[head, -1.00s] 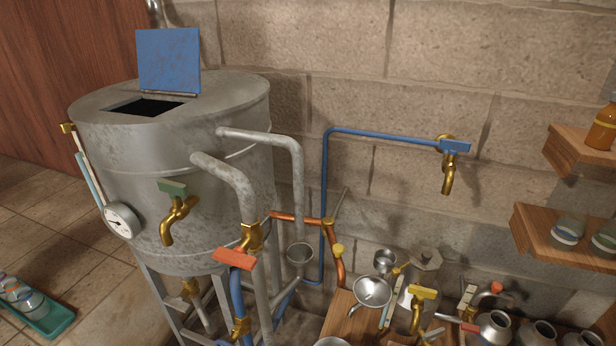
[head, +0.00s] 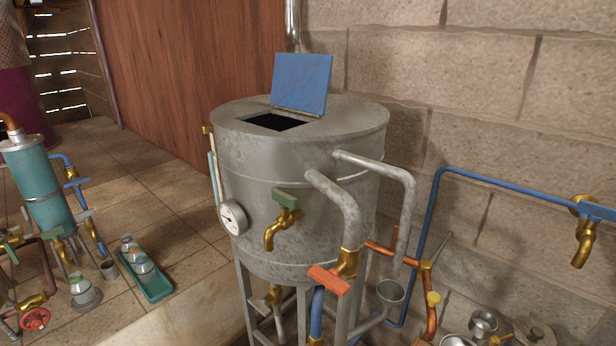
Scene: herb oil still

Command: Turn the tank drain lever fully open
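The grey metal tank (head: 300,160) stands on legs in the middle of the head view, its blue lid (head: 301,84) raised. A brass tap (head: 277,230) with a green lever (head: 287,199) sticks out of its front wall. A brass valve (head: 347,262) with an orange-red lever (head: 328,280) sits at the lower end of a bent pipe. Another brass fitting (head: 274,295) shows under the tank, partly hidden by the legs, its lever unclear. I cannot tell which of these is the tank drain lever. My gripper is not in view.
A dial gauge (head: 232,217) is on the tank's left side. A teal still (head: 42,188) stands at far left, near a green tray (head: 147,275) of jars on the floor. A blue pipe and a wall tap (head: 583,232) are at right. Tiled floor lies open behind the tray.

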